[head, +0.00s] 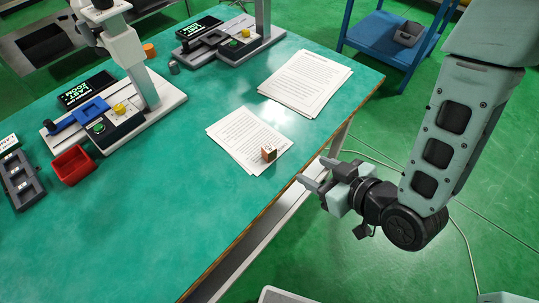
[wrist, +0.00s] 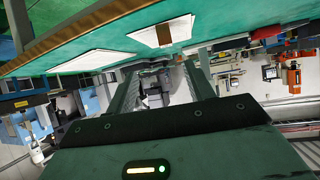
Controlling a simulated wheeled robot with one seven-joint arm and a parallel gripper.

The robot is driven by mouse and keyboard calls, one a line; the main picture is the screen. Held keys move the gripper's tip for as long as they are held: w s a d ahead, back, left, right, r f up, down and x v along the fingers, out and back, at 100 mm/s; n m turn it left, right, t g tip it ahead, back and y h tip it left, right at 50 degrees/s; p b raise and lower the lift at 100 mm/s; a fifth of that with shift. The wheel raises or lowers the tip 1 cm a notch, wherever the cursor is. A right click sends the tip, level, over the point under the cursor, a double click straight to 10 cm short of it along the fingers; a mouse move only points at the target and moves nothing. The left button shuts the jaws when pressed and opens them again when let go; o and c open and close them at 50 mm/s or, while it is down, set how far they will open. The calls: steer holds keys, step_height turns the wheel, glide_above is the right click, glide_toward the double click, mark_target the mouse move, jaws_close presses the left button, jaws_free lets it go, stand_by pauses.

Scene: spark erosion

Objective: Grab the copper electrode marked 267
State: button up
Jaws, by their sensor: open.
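A small copper-brown block (head: 269,154) with a pale top stands on the lower right part of the nearer paper stack (head: 235,132). No number is readable on it. In the wrist view a small brown block (wrist: 164,35) shows against a white sheet near the top. My gripper (head: 312,170) is open and empty, just off the table's right edge, to the right of the block and a little lower in the head view. In the wrist view its two fingers (wrist: 163,75) stand apart with nothing between them.
Another paper stack (head: 306,82) lies farther back on the green table (head: 180,220). An orange round piece (head: 150,50) and a grey cylinder (head: 174,68) stand near two machine stands. A red bin (head: 72,165) is at left. The near tabletop is clear. A blue cart (head: 375,40) stands behind.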

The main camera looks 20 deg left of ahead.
steer(key=f+y, duration=0.1)
steer(key=f, duration=0.1)
steer(key=t+b, duration=0.1)
steer(key=b, duration=1.2)
glide_toward(273, 153)
steer(key=x, duration=0.6)
steer(key=shift+w+d, duration=0.1)
steer(key=shift+w, duration=0.05)
steer(key=shift+x, duration=2.85)
steer(key=shift+r, duration=0.15)
jaws_close()
